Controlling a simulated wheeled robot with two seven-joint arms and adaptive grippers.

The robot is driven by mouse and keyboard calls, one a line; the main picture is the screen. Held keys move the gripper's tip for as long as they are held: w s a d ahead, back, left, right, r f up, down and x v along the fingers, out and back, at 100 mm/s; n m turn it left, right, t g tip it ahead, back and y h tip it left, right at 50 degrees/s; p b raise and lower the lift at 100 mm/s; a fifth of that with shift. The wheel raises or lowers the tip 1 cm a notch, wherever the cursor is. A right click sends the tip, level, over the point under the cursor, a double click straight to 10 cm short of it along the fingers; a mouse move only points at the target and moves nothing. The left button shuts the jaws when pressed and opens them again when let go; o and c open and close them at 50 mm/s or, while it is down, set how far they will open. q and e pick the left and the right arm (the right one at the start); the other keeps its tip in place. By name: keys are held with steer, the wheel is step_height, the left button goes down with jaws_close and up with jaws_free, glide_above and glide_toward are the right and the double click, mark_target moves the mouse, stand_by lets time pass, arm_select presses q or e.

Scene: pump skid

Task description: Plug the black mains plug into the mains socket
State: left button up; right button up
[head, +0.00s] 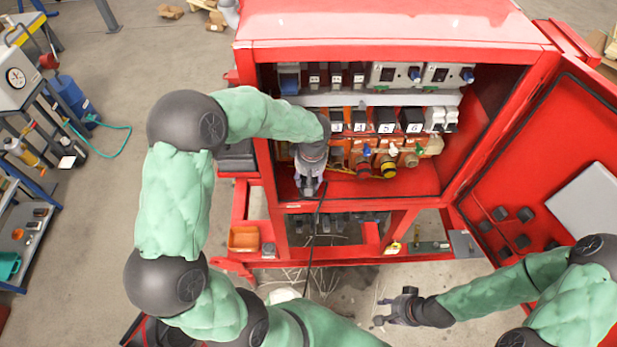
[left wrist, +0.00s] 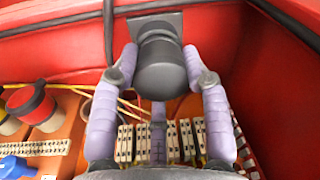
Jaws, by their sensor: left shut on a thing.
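My left gripper (head: 310,187) reaches into the left side of the open red cabinet. In the left wrist view its lavender fingers (left wrist: 160,80) are shut on a dark, round-bodied piece, the black plug (left wrist: 162,65). A dark square plate (left wrist: 155,22) shows right behind the plug; I cannot tell whether it is the mains socket or whether the plug is seated in it. A black cable (head: 314,235) hangs down from the left gripper. My right gripper (head: 388,309) is open and empty, low in front of the cabinet. The plug's pins are hidden.
The red cabinet (head: 390,25) holds a row of numbered black modules (head: 387,119), grey boxes with blue knobs (head: 396,75) and round red and yellow connectors (head: 388,168). Its red door (head: 540,140) stands open on the right. An orange bin (head: 244,239) sits lower left.

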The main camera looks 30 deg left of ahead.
arm_select(q)
steer(key=shift+f+b, duration=0.55)
steer(key=o, duration=1.4)
steer(key=shift+c, duration=0.2)
steer(key=shift+r, duration=0.1)
step_height(320, 180, up, 12)
steer(key=d, duration=0.1)
steer(key=shift+s, duration=0.25)
steer(key=shift+d, duration=0.15)
